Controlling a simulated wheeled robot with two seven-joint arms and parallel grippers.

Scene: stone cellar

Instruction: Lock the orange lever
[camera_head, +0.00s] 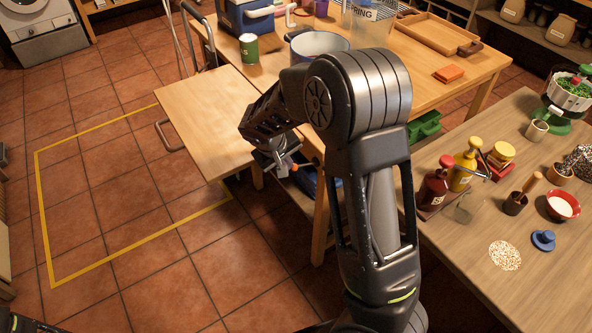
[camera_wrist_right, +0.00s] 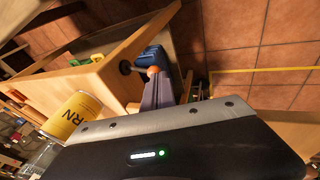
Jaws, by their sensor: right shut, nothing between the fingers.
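In the right wrist view an orange rounded end (camera_wrist_right: 152,72) sits just past the fingertips, by a dark knob and a blue thing. My right gripper (camera_head: 278,165) is shut and empty, right at the lever; I cannot tell whether it touches it. Its fingers (camera_wrist_right: 170,90) also show in the wrist view. My right arm hides part of the table and flap edge. My left gripper is not in view.
The wooden table (camera_head: 455,75) bears a pot (camera_head: 318,45), a green can (camera_head: 249,48) and a tray (camera_head: 436,33). A counter (camera_head: 455,240) with red and yellow bottles stands at right. Yellow tape (camera_head: 120,263) marks clear tiled floor at left.

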